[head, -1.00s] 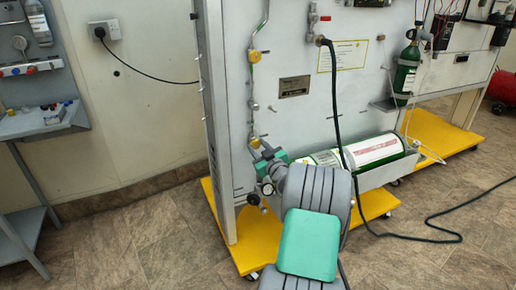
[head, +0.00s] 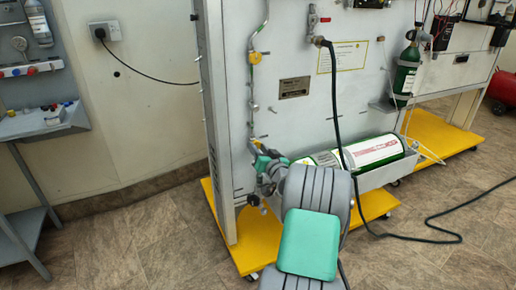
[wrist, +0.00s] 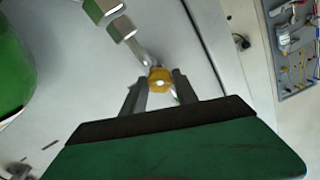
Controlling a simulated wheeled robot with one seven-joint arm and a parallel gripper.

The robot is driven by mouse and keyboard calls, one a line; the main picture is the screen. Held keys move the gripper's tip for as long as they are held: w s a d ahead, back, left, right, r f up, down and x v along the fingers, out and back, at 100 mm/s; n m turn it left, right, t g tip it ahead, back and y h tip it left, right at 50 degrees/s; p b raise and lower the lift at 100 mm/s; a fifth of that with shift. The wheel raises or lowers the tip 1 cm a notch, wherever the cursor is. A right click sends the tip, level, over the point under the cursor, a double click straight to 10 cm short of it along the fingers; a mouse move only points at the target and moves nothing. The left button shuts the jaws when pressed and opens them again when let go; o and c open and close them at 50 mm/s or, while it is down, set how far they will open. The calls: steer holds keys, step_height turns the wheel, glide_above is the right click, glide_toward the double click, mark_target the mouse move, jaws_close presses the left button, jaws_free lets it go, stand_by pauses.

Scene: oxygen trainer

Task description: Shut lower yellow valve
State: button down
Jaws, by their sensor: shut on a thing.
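The lower yellow valve (wrist: 160,79) sits on a thin pipe and shows between my two dark fingertips in the wrist view. My gripper (wrist: 161,84) is shut on it, with a finger on either side. In the head view the lower yellow valve (head: 254,142) is low on the left part of the grey panel, just above my gripper (head: 258,148). My teal wrist and grey arm cover part of that corner. An upper yellow valve (head: 255,57) is higher on the same pipe, clear of my gripper.
A green cylinder with a white label (head: 377,150) lies low, right of my gripper. A black hose (head: 335,100) hangs from the panel to the floor. The panel stands on a yellow wheeled base (head: 232,236). A grey side shelf (head: 48,122) is at left.

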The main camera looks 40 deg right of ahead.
steer(key=m+p, duration=0.1)
steer(key=m, duration=0.3)
steer(key=shift+r+m+p, duration=0.1)
steer(key=shift+m+p, duration=0.2)
steer(key=m+p, duration=0.2)
steer(key=m, duration=0.2)
steer(key=shift+m, duration=0.4)
steer(key=c, duration=0.9)
jaws_free()
steer(key=shift+c, duration=0.2)
steer(key=shift+s, duration=0.1)
steer(key=v, duration=0.7)
steer(key=shift+s+p, duration=0.3)
steer(key=shift+p, duration=0.15)
steer(key=shift+a, duration=0.15)
